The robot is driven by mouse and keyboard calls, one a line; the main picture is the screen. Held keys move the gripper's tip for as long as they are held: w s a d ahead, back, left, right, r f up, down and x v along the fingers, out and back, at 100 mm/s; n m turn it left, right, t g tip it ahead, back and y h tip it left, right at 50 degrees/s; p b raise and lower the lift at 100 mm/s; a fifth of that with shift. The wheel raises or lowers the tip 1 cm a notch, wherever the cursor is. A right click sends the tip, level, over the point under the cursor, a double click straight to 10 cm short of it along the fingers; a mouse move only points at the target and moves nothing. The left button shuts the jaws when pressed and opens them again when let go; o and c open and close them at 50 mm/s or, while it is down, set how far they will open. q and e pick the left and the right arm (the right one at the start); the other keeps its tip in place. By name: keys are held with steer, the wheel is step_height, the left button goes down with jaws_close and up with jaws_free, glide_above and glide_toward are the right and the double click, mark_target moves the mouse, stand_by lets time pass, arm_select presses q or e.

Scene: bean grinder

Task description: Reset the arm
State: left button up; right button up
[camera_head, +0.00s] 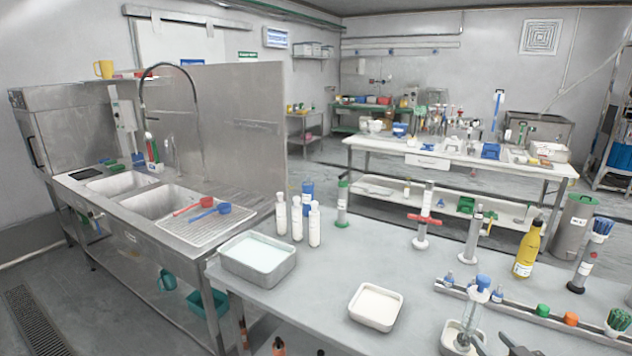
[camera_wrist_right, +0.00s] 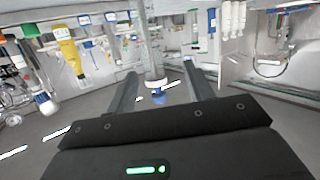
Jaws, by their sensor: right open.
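My right gripper (camera_head: 518,347) shows as a dark shape at the bottom edge in the head view, right of a clear grinder with a blue top (camera_head: 472,302). The grinder stands in a small white tray (camera_head: 449,339). In the wrist view the two fingers of my right gripper (camera_wrist_right: 160,84) are spread apart. A pale upright part with a blue end (camera_wrist_right: 157,90) shows between them in the picture; I cannot tell its distance, and it does not look gripped. My left gripper is not in view.
The grey table (camera_head: 330,262) carries a metal tray (camera_head: 258,258), a white tray (camera_head: 376,306), white bottles (camera_head: 296,219), a yellow bottle (camera_head: 527,250) and a rail (camera_head: 500,304) with small items. A sink (camera_head: 158,203) stands left. The table's middle is fairly clear.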

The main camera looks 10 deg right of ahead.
steer(key=s+a+f+n+g+y, duration=0.1)
steer(key=s+a+f+g, duration=0.5)
steer(key=s+a+f, duration=0.45)
steer(key=s+a+f+n+g, duration=0.1)
steer(key=s+a+f+g, duration=0.6)
steer(key=s, duration=0.6)
step_height(320, 180, down, 24)
steer(key=s+a+f, duration=0.1)
steer(key=s+d+f+g, duration=0.1)
steer(key=s+d+f, duration=0.2)
steer(key=s+f, duration=1.3)
steer(key=shift+s+n, duration=0.3)
steer(key=shift+s, duration=0.25)
